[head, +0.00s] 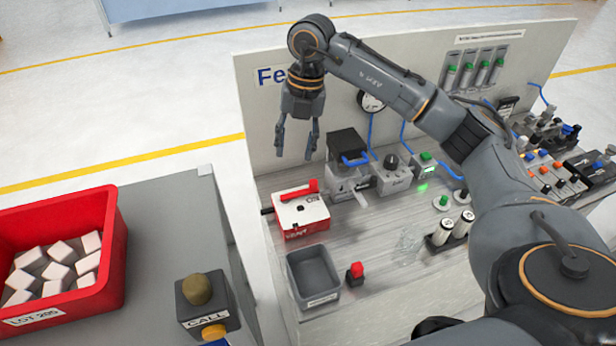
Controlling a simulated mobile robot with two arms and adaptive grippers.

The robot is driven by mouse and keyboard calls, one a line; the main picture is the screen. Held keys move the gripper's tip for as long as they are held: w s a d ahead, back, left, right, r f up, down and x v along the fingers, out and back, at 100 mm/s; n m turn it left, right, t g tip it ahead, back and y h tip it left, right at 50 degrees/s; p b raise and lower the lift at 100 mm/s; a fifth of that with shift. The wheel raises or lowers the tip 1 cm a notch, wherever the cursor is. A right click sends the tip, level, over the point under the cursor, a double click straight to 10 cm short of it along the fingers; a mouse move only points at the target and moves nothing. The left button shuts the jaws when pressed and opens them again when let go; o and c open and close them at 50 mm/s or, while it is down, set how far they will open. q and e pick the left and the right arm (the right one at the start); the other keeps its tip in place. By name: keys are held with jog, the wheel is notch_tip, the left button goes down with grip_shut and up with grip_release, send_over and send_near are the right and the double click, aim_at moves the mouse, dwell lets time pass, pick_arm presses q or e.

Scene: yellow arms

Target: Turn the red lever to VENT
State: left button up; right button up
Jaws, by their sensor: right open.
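The red lever (300,189) lies across the top of a small white and red box (301,214) on the bench. Its handle points to the right and slightly away, and there are small dark marks on the box top. My left gripper is not in view.
Right of the box stand a black-topped device (347,147) and a grey device with a knob (393,173). A grey bin (315,274) and a small red-capped part (355,271) are in front. At left are a red crate (117,245) of white blocks and a call-button box (209,298).

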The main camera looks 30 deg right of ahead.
jog(key=r+m+h, duration=0.1)
jog(key=h, duration=0.1)
send_over(313, 182)
notch_tip(313, 182, down, 13)
jog(key=p, duration=0.3)
jog(key=shift+f, duration=0.2)
grip_shut()
